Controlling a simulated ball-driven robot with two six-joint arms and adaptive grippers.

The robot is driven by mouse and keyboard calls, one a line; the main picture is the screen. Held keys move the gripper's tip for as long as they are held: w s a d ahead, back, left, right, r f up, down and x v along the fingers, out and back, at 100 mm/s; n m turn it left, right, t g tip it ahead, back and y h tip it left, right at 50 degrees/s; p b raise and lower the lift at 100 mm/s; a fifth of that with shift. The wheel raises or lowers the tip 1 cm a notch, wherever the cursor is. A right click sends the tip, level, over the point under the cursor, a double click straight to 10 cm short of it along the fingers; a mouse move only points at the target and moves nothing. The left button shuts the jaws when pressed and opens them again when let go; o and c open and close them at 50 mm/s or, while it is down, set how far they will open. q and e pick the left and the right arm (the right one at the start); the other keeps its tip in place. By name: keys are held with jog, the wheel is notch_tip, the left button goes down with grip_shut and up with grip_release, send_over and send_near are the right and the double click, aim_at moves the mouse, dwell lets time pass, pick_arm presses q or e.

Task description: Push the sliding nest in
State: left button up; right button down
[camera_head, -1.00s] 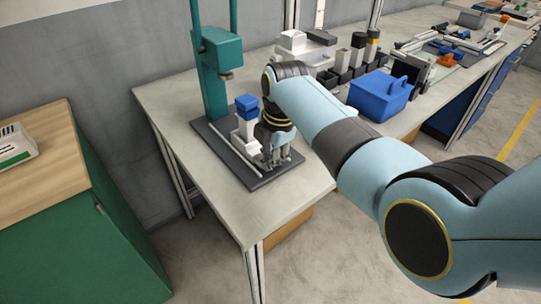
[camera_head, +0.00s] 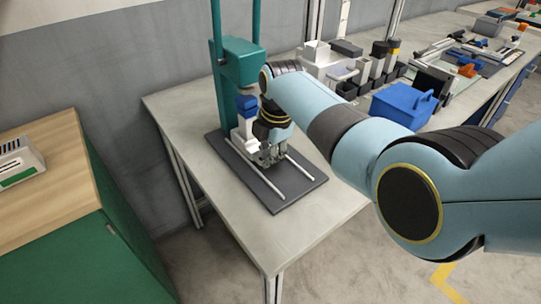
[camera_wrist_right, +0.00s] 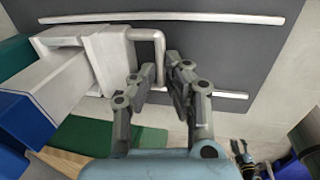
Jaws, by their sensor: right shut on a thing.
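My right gripper (camera_head: 268,157) is at the nest's front, pointing down. Its fingers (camera_wrist_right: 161,66) are shut on the handle; the exact contact is partly hidden. My left gripper is in no view.
The rails and plate in front of my right gripper are clear. A green cabinet (camera_head: 100,262) with a wooden top is at left.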

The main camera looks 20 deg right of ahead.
jog(key=shift+w+r, duration=0.1)
jog(key=shift+w, duration=0.05)
jog(key=c, duration=1.7)
grip_release()
jog(key=shift+c, duration=0.2)
jog(key=shift+o, duration=0.4)
jog(key=shift+w+a, duration=0.1)
jog(key=shift+w, duration=0.05)
jog(key=shift+r, duration=0.1)
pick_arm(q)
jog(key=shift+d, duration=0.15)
pick_arm(e)
notch_tip(320, 180, up, 11)
jog(key=s, duration=0.2)
jog(key=shift+s+d+r, duration=0.2)
jog(key=shift+d, duration=0.25)
